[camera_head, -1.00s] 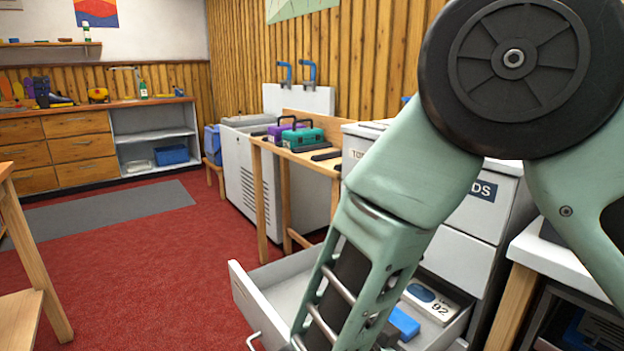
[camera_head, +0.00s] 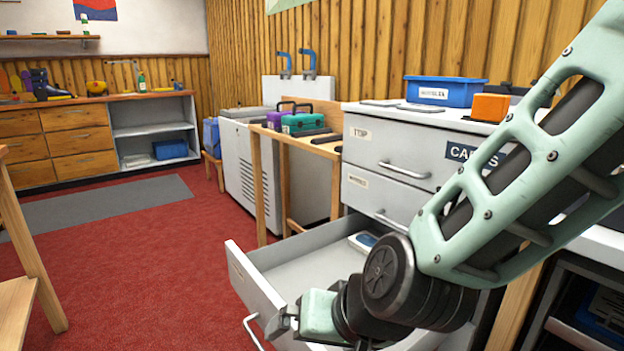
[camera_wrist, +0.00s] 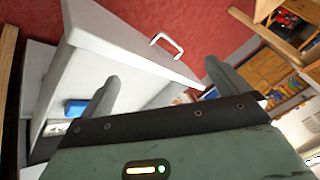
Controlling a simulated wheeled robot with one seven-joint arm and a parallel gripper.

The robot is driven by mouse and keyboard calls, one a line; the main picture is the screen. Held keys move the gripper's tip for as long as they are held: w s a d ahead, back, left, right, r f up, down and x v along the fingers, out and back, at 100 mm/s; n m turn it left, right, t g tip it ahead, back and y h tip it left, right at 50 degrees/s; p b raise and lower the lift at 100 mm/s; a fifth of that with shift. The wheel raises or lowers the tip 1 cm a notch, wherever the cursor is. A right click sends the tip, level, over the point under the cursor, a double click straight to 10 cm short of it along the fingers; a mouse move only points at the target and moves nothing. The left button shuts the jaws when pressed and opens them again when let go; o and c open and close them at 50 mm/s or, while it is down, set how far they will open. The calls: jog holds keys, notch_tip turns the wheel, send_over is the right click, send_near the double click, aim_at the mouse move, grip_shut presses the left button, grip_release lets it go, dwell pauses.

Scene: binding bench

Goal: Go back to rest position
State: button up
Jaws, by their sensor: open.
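My gripper (camera_head: 284,322) is above the front part of the open bottom drawer (camera_head: 262,282) of the white cabinet (camera_head: 412,148). In the wrist view my gripper (camera_wrist: 160,82) shows two separated fingers with nothing between them. The drawer (camera_wrist: 105,40) is behind the fingers there, with its handle toward the top. A blue object (camera_wrist: 76,107) lies inside the drawer. A white and blue box (camera_head: 363,241) shows at the drawer's back in the head view. My arm hides the right part of the drawer.
A blue bin (camera_head: 440,91) and an orange box (camera_head: 490,107) stand on the cabinet. Left of it, a wooden table (camera_head: 325,147) holds a green case (camera_head: 303,123) and a purple case (camera_head: 273,121).

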jog(key=s+d+f+n+g+h+b, duration=0.25)
jog(key=s+d+n+g+h, duration=0.35)
jog(key=s+d, duration=0.75)
notch_tip(320, 180, up, 36)
jog(key=w+n+y+p, duration=0.1)
jog(key=p, duration=3.4)
jog(key=shift+f+t+y, duration=0.15)
jog(key=shift+t+y, duration=0.15)
jog(key=shift+t, duration=0.1)
